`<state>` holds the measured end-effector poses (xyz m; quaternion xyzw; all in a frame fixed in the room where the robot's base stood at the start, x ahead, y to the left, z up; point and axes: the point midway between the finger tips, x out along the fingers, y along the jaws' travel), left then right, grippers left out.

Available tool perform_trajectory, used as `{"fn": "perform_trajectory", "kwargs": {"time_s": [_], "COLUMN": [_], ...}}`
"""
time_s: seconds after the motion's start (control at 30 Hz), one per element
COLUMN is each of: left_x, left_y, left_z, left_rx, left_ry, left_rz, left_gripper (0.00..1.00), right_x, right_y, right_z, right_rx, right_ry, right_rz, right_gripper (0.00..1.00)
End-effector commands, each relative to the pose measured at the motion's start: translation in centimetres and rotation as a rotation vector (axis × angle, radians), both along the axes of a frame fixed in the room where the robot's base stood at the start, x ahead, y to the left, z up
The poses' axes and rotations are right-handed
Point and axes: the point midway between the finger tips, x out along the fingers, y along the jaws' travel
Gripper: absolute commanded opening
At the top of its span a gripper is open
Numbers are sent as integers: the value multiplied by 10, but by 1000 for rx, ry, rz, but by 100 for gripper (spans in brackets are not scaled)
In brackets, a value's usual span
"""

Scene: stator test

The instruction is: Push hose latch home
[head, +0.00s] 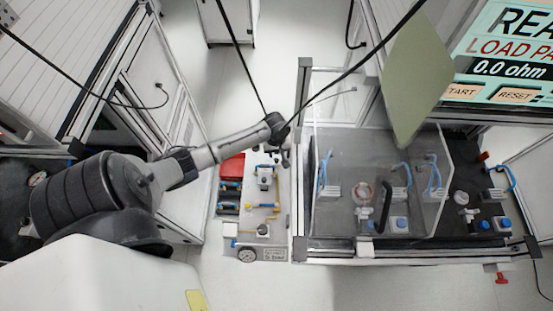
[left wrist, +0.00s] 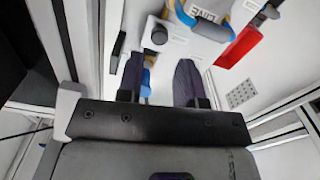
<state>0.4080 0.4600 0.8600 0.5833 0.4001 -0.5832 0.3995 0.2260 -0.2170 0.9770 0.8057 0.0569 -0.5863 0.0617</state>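My left gripper (head: 284,156) hangs from the wrist at the end of my arm, above the right edge of the white panel (head: 274,226). In the left wrist view the two dark fingers (left wrist: 158,84) stand apart with a clear gap and nothing held. A small blue part (left wrist: 147,80) shows beyond the gap, close to the left finger in the picture. I cannot make out which part is the hose latch. My right gripper is out of view.
The panel also carries a red bin (head: 232,167) and a round gauge (head: 247,255). A clear-walled enclosure (head: 340,215) with several blue hoses stands to the right. Dark cables cross above. White cabinets stand left; the floor (head: 230,100) behind the panel is free.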

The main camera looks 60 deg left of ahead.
Motion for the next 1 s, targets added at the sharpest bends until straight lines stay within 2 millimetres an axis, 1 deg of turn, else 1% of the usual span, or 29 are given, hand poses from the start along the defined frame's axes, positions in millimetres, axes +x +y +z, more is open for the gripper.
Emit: {"fn": "perform_trajectory", "kwargs": {"time_s": [0.03, 0.1, 0.2, 0.4, 0.57, 0.83, 0.87, 1.0], "left_x": [0, 0, 0, 0, 0, 0, 0, 0], "left_y": [0, -1, -1, 0, 0, 0, 0, 0], "left_z": [-11, -22, -35, -50, -54, -55, -55, -55], "left_rx": [-2, -2, -1, 0, 0, 0, 0, 0], "left_ry": [2, 2, 0, -1, 0, -1, -1, 0], "left_rz": [1, 0, -1, -1, -2, -2, -2, -2], "left_gripper": [34, 34, 34, 34, 34, 34, 32, 18], "right_x": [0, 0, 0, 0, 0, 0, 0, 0], "right_y": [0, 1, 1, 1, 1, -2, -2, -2], "right_z": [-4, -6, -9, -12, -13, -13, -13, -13], "right_rx": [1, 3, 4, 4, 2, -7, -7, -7], "right_ry": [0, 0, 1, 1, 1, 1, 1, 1], "right_rz": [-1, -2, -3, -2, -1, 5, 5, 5], "right_gripper": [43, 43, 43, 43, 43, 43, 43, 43]}}
